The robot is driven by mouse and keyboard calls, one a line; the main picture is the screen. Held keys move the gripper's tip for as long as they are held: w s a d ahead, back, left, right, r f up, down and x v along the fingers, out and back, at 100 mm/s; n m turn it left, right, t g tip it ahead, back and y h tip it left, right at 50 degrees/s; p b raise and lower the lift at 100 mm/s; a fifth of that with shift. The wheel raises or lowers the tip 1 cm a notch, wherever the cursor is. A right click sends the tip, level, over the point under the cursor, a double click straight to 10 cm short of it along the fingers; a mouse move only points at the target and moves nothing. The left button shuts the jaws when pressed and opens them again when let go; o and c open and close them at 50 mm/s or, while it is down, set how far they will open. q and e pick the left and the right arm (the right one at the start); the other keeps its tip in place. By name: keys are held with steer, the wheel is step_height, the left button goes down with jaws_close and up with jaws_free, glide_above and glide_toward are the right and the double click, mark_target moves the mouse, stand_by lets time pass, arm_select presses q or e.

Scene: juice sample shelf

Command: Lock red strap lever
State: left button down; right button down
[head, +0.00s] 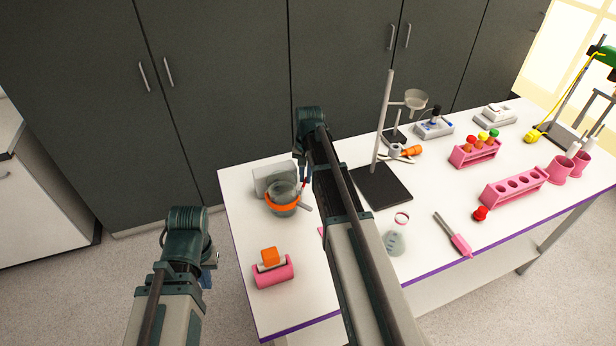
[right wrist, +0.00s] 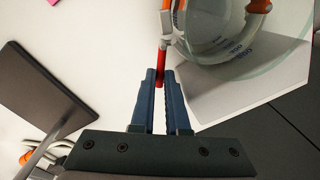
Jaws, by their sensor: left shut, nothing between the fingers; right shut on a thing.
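The red strap lever (right wrist: 161,66) stands between the blue fingertips of my right gripper (right wrist: 161,78), which is shut on it. In the head view the red lever (head: 304,183) shows as a small sliver beside my right arm, which hides most of that gripper. The lever joins an orange strap (head: 281,207) around a clear glass vessel (head: 284,190) with printed marks. The vessel also shows in the right wrist view (right wrist: 222,38). My left gripper (head: 207,279) is shut and empty, low at the left, off the table's edge; its wrist partly hides it.
A white box (head: 268,178) stands behind the vessel. An orange block on a pink holder (head: 273,273) is at the table's front left. Right of my right arm are a stand with a dark base (head: 382,188), a flask (head: 395,240) and pink racks (head: 514,186).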

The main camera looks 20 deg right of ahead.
steer(key=n, duration=0.2)
steer(key=a+n, duration=0.1)
steer(key=n, duration=0.2)
steer(key=shift+w+a+n, duration=0.3)
steer(key=shift+w, duration=0.1)
stand_by(0.4)
steer(key=c, duration=0.9)
jaws_free()
steer(key=shift+a, duration=0.1)
